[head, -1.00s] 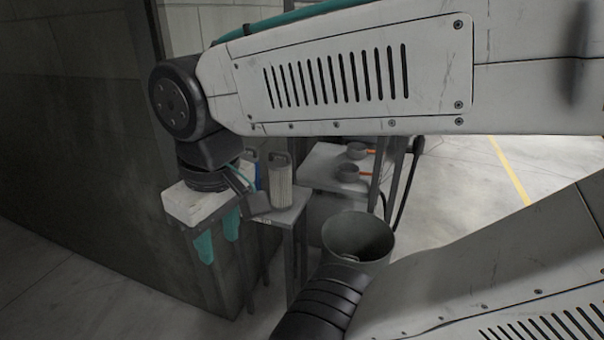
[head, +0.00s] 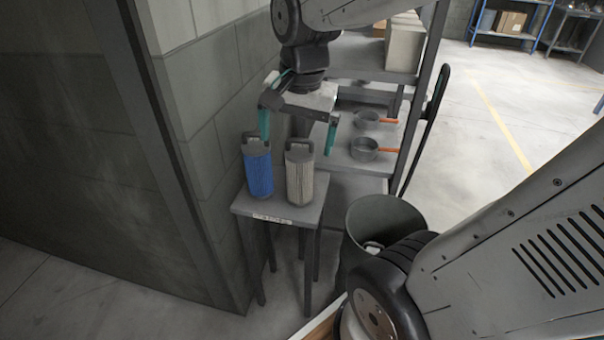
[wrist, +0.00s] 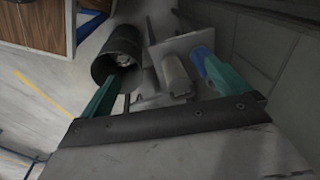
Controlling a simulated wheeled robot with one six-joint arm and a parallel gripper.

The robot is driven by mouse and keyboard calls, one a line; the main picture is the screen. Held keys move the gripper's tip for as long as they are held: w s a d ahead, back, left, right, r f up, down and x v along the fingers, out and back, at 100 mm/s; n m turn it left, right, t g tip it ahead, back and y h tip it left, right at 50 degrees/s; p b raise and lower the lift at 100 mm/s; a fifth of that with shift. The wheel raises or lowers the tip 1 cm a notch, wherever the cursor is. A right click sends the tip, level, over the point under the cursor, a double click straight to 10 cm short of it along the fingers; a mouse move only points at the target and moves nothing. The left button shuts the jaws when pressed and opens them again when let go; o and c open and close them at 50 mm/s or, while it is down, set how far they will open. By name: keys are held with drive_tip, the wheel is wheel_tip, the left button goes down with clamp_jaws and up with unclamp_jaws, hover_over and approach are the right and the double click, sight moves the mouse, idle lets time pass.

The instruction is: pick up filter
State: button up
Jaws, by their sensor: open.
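A blue filter (head: 258,174) with a dark top handle stands upright on a small grey table (head: 301,212). A pale grey filter (head: 299,178) with a similar handle stands to its right. My gripper (head: 298,140) is open and empty, its teal fingers pointing down above and behind the filters in the head view. In the wrist view, the grey filter (wrist: 176,76) shows between the fingers, and the blue filter (wrist: 198,62) is beside the right finger, partly hidden by it. Neither filter is held.
A grey bin (head: 385,215) stands right of the table with a pale object inside, hard to make out. Behind is a shelf rack (head: 345,157) with two orange-handled pans (head: 365,149). A block wall (head: 205,110) rises close on the left. Open floor lies to the far right.

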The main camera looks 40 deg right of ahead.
drive_tip(key=w+d+f+m, duration=0.3)
drive_tip(key=w+d+m, duration=0.2)
drive_tip(key=w+m, duration=0.2)
drive_tip(key=m, duration=0.8)
hover_over(299, 141)
drive_tip(key=s, duration=0.1)
drive_tip(key=f, duration=0.5)
drive_tip(key=shift+s+f, duration=0.2)
drive_tip(key=shift+f, duration=0.2)
drive_tip(key=shift+m, duration=0.6)
drive_tip(key=f, duration=0.2)
drive_tip(key=w+f, duration=0.1)
drive_tip(key=f, duration=0.4)
drive_tip(key=shift+w, duration=0.3)
drive_tip(key=shift+w+f, duration=0.1)
drive_tip(key=shift+f, duration=0.5)
drive_tip(key=c, duration=1.1)
